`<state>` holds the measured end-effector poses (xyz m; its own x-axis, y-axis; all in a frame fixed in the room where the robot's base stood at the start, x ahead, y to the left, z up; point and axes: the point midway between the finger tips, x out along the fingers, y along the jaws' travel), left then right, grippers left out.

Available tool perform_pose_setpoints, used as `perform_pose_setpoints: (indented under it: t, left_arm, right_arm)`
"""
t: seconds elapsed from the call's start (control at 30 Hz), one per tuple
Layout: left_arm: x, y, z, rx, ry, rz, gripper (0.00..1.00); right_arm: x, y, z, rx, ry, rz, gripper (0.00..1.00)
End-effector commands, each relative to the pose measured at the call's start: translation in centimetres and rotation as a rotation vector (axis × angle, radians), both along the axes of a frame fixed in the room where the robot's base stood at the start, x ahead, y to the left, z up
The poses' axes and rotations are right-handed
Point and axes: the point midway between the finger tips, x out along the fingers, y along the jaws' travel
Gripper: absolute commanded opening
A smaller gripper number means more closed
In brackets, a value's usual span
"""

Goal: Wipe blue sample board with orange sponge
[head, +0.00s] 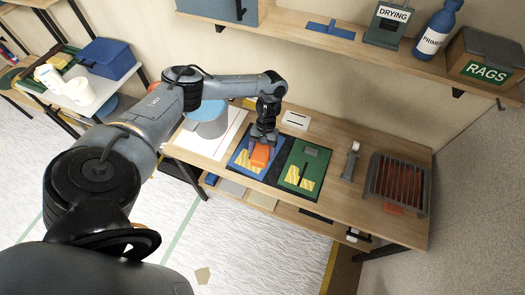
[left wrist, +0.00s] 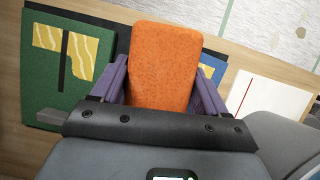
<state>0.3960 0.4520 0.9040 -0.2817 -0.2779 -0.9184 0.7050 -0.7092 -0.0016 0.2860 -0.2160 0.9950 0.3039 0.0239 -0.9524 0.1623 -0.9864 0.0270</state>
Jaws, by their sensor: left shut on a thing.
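My left gripper (head: 263,137) is shut on the orange sponge (head: 260,155), which it holds at the blue sample board (head: 241,158) on the workbench. The left wrist view shows the sponge (left wrist: 165,65) between the two purple fingers. The sponge covers part of the blue board; only a blue corner (left wrist: 210,66) shows beside it there. A yellow patch (head: 242,161) shows on the blue board left of the sponge. I cannot tell whether the sponge touches the board. My right gripper is in neither view.
The green sample board (head: 314,155) with yellow patches lies right of the blue one. A rack with dark bars (head: 397,183) stands at the right. A shelf (head: 300,33) hangs above the bench.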

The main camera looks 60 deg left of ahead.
Motion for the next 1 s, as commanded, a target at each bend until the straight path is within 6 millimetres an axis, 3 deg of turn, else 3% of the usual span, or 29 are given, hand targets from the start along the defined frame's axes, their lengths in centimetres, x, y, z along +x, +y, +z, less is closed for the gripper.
perform_pose_setpoints:
  t: [0.23, 0.6, 1.0]
  left_arm:
    - [0.0, -0.1, 0.3, 0.0, 0.001, 0.002, 0.42]
    - [0.0, -0.1, -4.0, 0.001, 0.001, 0.0, 0.42]
    - [0.0, 0.0, -6.4, 0.001, -0.001, 0.0, 0.42]
  right_arm:
    - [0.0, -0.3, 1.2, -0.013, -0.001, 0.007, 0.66]
    - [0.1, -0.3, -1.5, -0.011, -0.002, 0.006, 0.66]
    - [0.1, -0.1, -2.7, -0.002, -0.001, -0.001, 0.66]
